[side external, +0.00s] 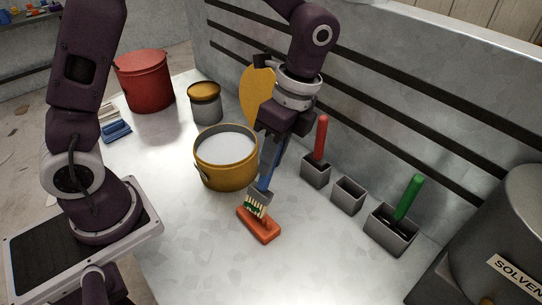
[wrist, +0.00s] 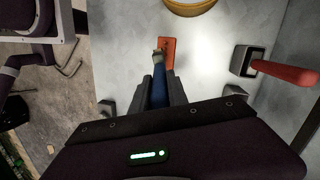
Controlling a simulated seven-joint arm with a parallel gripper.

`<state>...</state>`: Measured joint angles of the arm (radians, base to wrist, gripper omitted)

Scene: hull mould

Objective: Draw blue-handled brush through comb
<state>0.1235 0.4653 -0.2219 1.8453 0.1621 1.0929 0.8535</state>
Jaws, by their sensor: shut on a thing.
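My gripper (side external: 273,146) is shut on the handle of the blue-handled brush (side external: 266,173). The brush points down, slightly tilted, with its grey ferrule and pale bristles at the bottom. Some green shows among the bristles. The orange-red comb (side external: 262,228) lies on the bench, with the bristles at its far end; I cannot tell whether they sit between its teeth. In the wrist view the blue handle (wrist: 158,88) runs out between my fingers, and the comb (wrist: 168,46) shows beyond, partly behind the brush head.
A yellow pot (side external: 226,179) of whitish content stands close behind-left of the brush. To the right are grey holders: one with a red handle (side external: 321,138), an empty one (side external: 348,195), one with a green handle (side external: 408,197). A solvent drum (side external: 508,240) stands front right. Bench front is clear.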

